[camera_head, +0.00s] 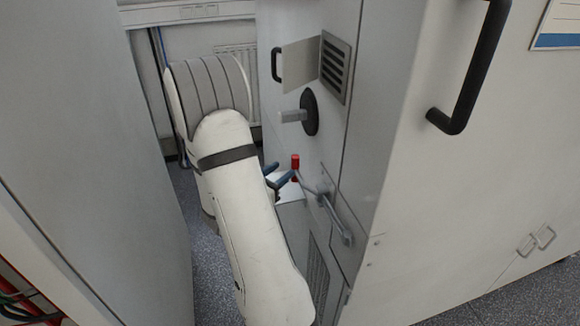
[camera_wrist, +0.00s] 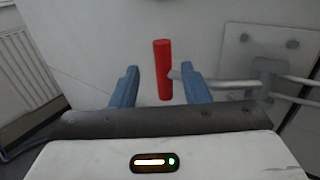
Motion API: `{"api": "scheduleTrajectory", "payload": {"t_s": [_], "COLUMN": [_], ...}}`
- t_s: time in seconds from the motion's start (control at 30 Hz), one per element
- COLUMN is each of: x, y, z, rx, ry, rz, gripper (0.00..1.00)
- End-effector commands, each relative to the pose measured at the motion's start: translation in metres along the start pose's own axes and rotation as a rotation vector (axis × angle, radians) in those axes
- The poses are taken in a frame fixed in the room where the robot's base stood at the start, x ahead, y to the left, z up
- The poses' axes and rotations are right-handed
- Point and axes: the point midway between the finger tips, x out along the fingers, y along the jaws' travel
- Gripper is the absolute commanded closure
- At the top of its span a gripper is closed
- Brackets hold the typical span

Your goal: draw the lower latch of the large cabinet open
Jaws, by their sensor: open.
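The lower latch (camera_head: 326,196) sits on the side face of the large cabinet (camera_head: 378,130), a grey metal lever with a red upright grip (camera_head: 295,161) at its end. In the wrist view the red grip (camera_wrist: 163,70) stands just beyond my gripper (camera_wrist: 160,84), between the lines of its two blue fingers and nearer the right one. The latch's grey rod (camera_wrist: 215,83) runs right from the grip to a bracket plate. My gripper (camera_head: 278,174) is open and close to the red grip in the head view. I cannot tell whether a finger touches it.
Above the latch are a round black knob with a grey shaft (camera_head: 310,112), a vent (camera_head: 335,66) and a small panel with a black handle (camera_head: 298,62). A grey panel (camera_head: 90,150) stands on the left. A large black handle (camera_head: 470,80) juts from the cabinet's front.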

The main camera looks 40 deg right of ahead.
Motion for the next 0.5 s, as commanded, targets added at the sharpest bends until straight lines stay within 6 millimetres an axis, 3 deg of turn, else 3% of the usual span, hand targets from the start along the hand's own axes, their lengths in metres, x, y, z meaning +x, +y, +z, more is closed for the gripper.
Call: {"api": "scheduleTrajectory", "payload": {"t_s": [0.3,0.5], "x": [0.051,0.065], "y": [-0.002,-0.002], "z": [0.001,0.0], "rx": [0.003,0.002], "ry": [0.002,0.002], "rz": [-0.007,-0.005], "gripper": [0.58,0.58]}}
